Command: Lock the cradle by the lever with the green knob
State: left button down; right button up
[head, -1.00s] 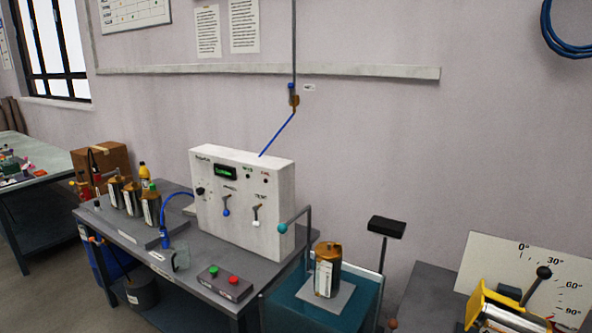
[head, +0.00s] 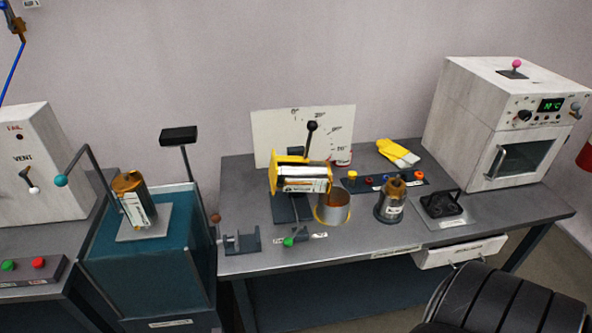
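The yellow cradle (head: 289,159) stands on a dark base on the right-hand bench, in front of a white angle dial board (head: 283,128). It holds a canister with a white label (head: 308,184), lying nearly level. A lever with a black knob (head: 312,126) rises above the cradle. The small lever's green knob (head: 289,242) is low at the front of the cradle base, near a small label. I cannot tell the lever's lock state from this view. Neither gripper is in view.
An open metal cup (head: 333,207) stands below the canister's right end. An upright canister (head: 392,203), yellow gloves (head: 398,152) and a white oven (head: 510,125) are to the right. A grey bracket (head: 242,243) sits front left. A black ribbed shape fills the bottom right corner.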

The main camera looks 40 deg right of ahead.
aim_at(287, 242)
jog(key=z, duration=1.2)
